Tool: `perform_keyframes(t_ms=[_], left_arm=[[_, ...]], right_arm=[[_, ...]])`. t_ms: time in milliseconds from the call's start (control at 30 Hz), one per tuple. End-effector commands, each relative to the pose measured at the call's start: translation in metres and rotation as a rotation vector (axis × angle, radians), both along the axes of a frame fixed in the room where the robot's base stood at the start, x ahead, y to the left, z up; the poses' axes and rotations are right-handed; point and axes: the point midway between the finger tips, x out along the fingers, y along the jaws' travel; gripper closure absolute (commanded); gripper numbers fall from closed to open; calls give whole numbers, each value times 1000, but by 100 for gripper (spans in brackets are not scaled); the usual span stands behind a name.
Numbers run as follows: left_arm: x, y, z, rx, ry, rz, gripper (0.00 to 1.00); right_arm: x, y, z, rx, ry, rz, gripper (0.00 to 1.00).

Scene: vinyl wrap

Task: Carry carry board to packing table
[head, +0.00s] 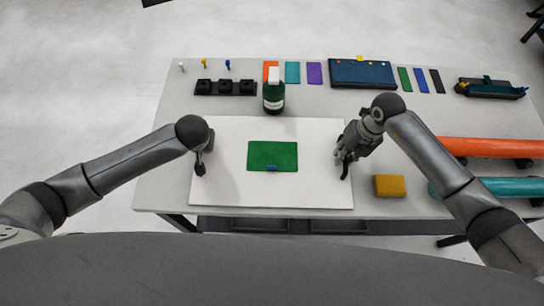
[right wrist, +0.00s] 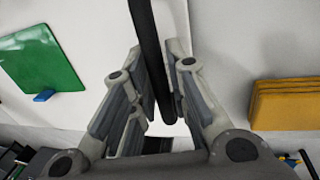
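The carry board (head: 225,190) is a flat white board lying on the packing table or worktable (head: 160,185), with a green sheet (head: 285,155) on it. My right gripper (head: 343,160) is at the board's right edge. In the right wrist view, its fingers (right wrist: 160,80) sit close on both sides of a dark bar (right wrist: 145,30), which looks like the board's right handle; they appear shut on it. My left gripper (head: 200,162) is low at the board's left edge, by a dark piece. Its fingers are too small to read.
A yellow block (head: 389,186) lies just right of the board, also in the right wrist view (right wrist: 285,103). A dark bottle (head: 273,97) stands at the board's back edge. Orange (head: 490,147) and teal (head: 490,187) rolls lie at the right. A small blue piece (head: 271,168) touches the green sheet.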

Motion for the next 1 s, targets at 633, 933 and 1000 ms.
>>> perform_keyframes(t_ms=[633, 933, 1000], left_arm=[[1, 0, 1, 0, -2, 0, 100], [1, 0, 14, 0, -2, 0, 100], [1, 0, 19, 0, -2, 0, 100]], right_arm=[[1, 0, 2, 1, -2, 0, 100], [1, 0, 14, 1, -2, 0, 100], [1, 0, 19, 1, -2, 0, 100]])
